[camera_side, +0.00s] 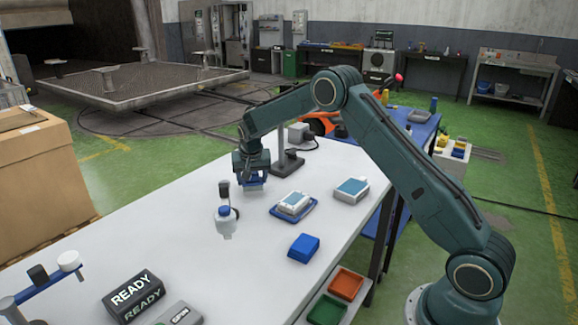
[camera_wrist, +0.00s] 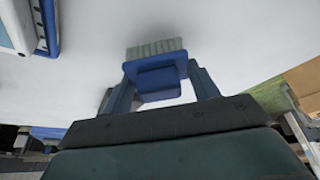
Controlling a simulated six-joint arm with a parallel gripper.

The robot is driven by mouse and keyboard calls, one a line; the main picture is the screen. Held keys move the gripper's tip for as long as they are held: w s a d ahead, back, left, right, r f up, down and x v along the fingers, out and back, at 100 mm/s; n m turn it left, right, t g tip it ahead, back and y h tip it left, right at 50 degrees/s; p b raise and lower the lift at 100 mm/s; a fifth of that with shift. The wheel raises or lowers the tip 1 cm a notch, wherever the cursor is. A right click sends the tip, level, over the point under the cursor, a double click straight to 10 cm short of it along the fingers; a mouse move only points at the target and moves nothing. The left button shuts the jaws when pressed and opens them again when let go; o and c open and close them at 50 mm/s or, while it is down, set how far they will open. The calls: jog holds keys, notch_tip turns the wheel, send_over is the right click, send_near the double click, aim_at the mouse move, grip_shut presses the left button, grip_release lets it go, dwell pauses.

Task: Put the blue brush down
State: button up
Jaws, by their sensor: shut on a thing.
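In the wrist view the blue brush (camera_wrist: 160,83), with a blue body and pale grey bristles, sits between the two fingers of my gripper (camera_wrist: 158,88). My gripper is shut on it. In the side view my gripper (camera_side: 252,185) points down over the far part of the white table (camera_side: 200,190), with the brush low beneath it. I cannot tell whether the bristles touch the table top.
A blue tray (camera_side: 279,211) with a pale block on it lies right of my gripper. A white-and-blue box (camera_side: 351,190), a blue block (camera_side: 304,248) and a clear bottle (camera_side: 226,219) stand nearby. A post on a dark base (camera_side: 287,164) stands close behind my gripper.

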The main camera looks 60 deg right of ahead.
jog(key=shift+f, duration=1)
jog(key=shift+f, duration=0.2)
jog(key=o, duration=0.9)
jog(key=shift+o, duration=0.2)
jog(key=shift+r, duration=0.15)
jog(key=v, duration=1.2)
